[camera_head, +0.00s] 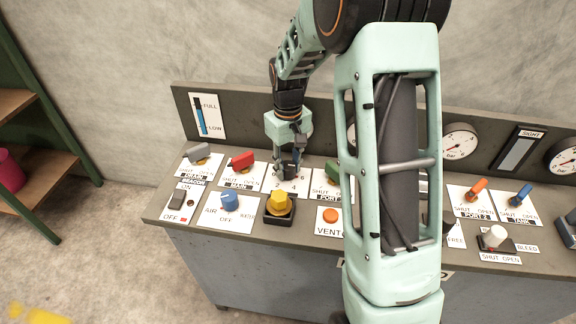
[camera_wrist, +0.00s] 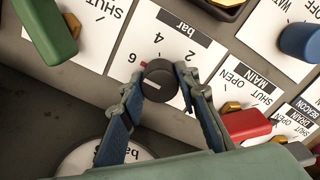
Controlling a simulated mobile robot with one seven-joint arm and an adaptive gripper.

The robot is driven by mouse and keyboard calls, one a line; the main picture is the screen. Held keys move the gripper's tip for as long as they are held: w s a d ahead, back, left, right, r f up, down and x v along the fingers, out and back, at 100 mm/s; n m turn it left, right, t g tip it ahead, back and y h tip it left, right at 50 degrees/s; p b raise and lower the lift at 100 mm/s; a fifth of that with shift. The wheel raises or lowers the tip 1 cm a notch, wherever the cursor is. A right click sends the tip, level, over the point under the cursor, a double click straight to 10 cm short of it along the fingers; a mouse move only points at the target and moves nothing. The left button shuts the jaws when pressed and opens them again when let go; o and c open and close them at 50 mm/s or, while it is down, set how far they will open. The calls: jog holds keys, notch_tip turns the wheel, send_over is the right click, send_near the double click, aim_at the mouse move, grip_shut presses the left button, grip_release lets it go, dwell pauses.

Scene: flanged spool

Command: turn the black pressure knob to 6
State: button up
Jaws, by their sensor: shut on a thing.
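The black pressure knob (camera_wrist: 160,80) sits on a white plate (camera_wrist: 172,38) marked "bar" with the figures 2, 4 and 6 in the wrist view. A small red mark lies beside the knob, near the 6. My gripper (camera_wrist: 159,82) is shut on the knob, one finger on each side of it. A short pale line shows on the knob's face; I cannot tell exactly which figure it points to. In the head view my gripper (camera_head: 288,168) reaches down onto the plate (camera_head: 290,188), and its fingers mostly hide the knob.
A red handle (camera_head: 242,160) and a green handle (camera_head: 333,171) flank the plate closely. A yellow knob (camera_head: 279,203) and a blue knob (camera_head: 229,201) stand in front. A gauge (camera_wrist: 108,160) is close by in the wrist view. My arm hides the panel's middle.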

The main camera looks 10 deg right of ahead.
aim_at(288, 165)
dwell(0.3)
jog(key=o, duration=1.2)
jog(key=shift+c, duration=0.2)
notch_tip(288, 165, up, 12)
